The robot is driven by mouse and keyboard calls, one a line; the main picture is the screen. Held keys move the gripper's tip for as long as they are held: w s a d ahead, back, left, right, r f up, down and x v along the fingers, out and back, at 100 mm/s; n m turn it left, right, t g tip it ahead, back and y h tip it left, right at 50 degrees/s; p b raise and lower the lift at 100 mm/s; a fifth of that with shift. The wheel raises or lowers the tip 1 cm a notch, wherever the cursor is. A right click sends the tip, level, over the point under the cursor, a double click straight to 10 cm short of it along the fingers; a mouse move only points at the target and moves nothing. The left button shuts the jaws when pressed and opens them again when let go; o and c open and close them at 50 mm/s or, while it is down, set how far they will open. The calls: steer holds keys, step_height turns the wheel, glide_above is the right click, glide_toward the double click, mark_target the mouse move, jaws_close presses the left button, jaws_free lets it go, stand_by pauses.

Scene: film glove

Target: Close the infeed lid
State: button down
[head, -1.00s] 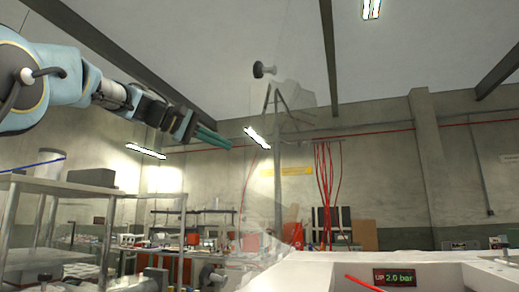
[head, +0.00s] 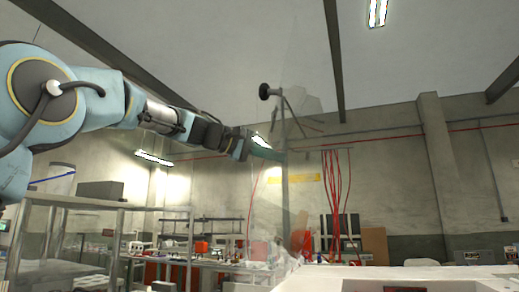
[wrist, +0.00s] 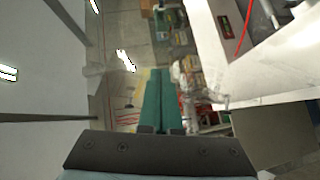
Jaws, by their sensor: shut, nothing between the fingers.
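The infeed lid (head: 286,185) is a clear panel standing raised, seen almost edge-on in the head view. Its black knob (head: 265,91) sticks out to the left near the top. My gripper (head: 280,156) reaches in from the left, below the knob. Its teal fingers are shut and empty, and their tips overlap the lid's edge in the picture. They look bent there, as if seen through the clear sheet; I cannot tell whether they touch it. In the wrist view the shut fingers (wrist: 160,75) point away, and the lid is hard to make out.
The white machine housing (head: 340,278) lies at the bottom right, with its display cut off by the frame. A metal shelf (head: 75,201) with a dark box (head: 100,190) stands at the left below my arm. Red hoses (head: 337,190) hang on the back wall.

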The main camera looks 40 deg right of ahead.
steer(key=shift+s+d+f, duration=0.15)
steer(key=shift+s+d, duration=0.15)
steer(key=shift+s, duration=0.1)
steer(key=shift+s, duration=0.1)
